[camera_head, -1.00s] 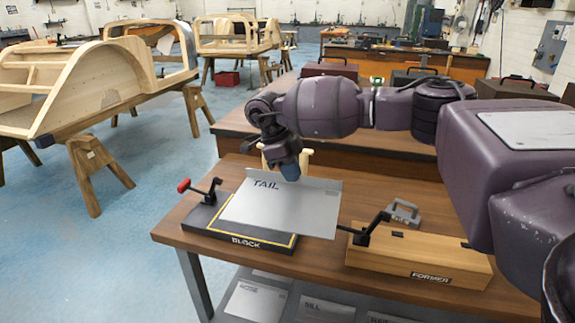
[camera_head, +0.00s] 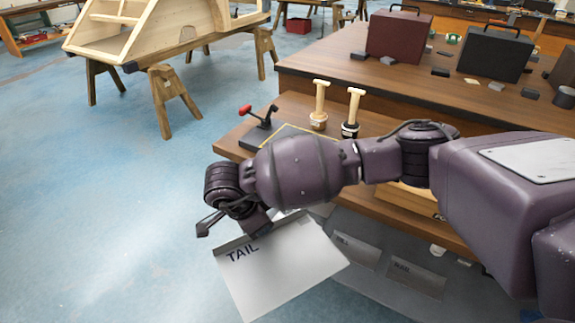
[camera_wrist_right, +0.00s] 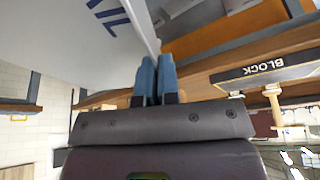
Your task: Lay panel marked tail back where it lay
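The grey sheet panel marked TAIL (camera_head: 285,272) hangs tilted in front of the bench's front edge, below the bench top. My right gripper (camera_head: 256,222) is shut on its upper edge; in the right wrist view the blue fingertips (camera_wrist_right: 156,78) pinch the panel (camera_wrist_right: 95,35) between them. The lower shelf (camera_head: 378,290) under the bench shows to the right of the panel, with marked places (camera_head: 402,268) on it. The panel hides part of the shelf. My left gripper is out of view.
The black block (camera_head: 290,133) with a yellow outline lies on the bench (camera_head: 236,138), partly behind my right arm; no panel shows on it. Two wooden-handled tools (camera_head: 320,105) stand behind it. Blue floor (camera_head: 110,220) is clear at left.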

